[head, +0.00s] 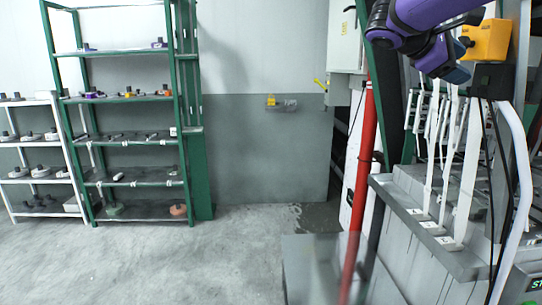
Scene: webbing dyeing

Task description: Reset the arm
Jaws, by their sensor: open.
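Purple and dark links of my own arm show at the top right, in front of the machine. No gripper fingers can be made out in the head view. I see nothing held by the arm.
A grey machine (405,225) with hanging white webbing straps (468,170) fills the right side, close to my arm. A yellow box (486,40) is near the arm. A red post (362,170) stands left of the machine. A green shelf (126,98) and a white shelf (40,101) stand left. The concrete floor (220,260) is open.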

